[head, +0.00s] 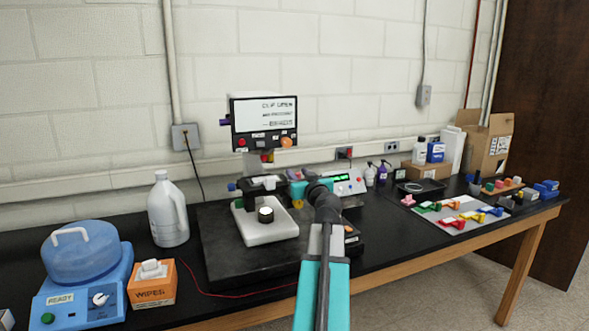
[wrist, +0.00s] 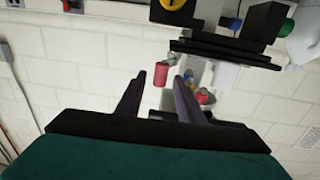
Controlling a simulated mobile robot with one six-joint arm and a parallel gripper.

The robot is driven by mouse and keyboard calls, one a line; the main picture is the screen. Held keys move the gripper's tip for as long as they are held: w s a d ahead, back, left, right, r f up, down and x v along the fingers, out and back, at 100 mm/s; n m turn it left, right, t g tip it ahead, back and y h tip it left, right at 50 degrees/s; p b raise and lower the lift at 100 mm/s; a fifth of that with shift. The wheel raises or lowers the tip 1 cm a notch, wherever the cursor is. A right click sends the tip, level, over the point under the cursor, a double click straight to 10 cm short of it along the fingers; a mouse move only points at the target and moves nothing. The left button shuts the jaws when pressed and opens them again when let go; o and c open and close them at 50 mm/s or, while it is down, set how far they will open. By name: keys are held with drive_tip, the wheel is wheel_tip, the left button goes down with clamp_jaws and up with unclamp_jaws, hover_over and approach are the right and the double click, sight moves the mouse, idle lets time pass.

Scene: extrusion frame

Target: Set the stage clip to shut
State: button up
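A microscope-like instrument stands on a dark slab, with a white base (head: 272,230), a dark stage (head: 264,184) and a screen (head: 264,112). The screen's top line appears to read "CLIP OPEN". The stage, seen at a tilt, also shows in the wrist view (wrist: 225,52), with a small red cylinder (wrist: 161,74) near it. I cannot make out the clip clearly. My gripper (wrist: 160,80) is open, its two dark fingers apart with nothing held. In the head view my turquoise gripper body is at the stage's right side; its fingertips are hard to see there.
A white jug (head: 167,210), an orange wipes box (head: 152,284) and a blue-lidded device (head: 82,270) stand left. A control box (head: 346,184) stands behind my arm. Coloured clips lie on a white mat (head: 470,228) at right. A thin red cable crosses the bench front.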

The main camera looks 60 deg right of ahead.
drive_tip(key=shift+p+x, duration=0.65)
drive_tip(key=shift+x, duration=1.7)
drive_tip(key=shift+c, duration=0.3)
